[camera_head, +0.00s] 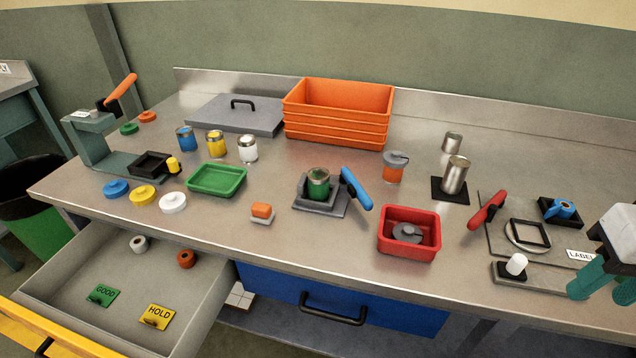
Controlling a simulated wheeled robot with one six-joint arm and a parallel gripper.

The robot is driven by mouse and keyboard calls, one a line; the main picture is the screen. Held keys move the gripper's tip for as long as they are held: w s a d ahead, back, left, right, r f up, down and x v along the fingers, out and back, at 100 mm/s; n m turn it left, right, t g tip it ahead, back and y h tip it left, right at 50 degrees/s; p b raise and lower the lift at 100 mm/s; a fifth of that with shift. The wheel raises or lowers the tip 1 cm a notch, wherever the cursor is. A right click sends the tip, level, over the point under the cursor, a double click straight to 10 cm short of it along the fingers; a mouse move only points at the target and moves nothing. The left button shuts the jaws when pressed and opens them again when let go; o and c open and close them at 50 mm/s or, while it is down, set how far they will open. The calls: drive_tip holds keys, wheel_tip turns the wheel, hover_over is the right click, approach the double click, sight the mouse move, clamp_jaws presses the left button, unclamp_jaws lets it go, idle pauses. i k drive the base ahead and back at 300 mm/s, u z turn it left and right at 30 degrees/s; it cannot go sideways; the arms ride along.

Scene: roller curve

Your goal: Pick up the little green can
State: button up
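The little green can (318,184) stands upright in a grey fixture (325,207) near the middle of the bench. It has a silver rim and an open-looking top. A blue lever handle (356,188) rises just right of it. My gripper (598,289) is at the far right edge of the view, partly cut off, with teal fingers that look apart. It is well to the right of the can, and nothing shows between its fingers.
Blue (186,138), yellow (215,144) and white (248,149) cans stand behind a green tray (217,180). A red bin (408,242), orange-grey can (394,168) and red-handled clamp (487,210) lie between the can and my gripper. An open drawer (70,262) juts out front left.

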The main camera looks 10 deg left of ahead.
sight(319, 177)
drive_tip(key=z, duration=2.05)
drive_tip(key=k, duration=1.6)
drive_tip(key=u, duration=1.85)
drive_tip(key=i, duration=0.5)
drive_tip(key=u, duration=0.05)
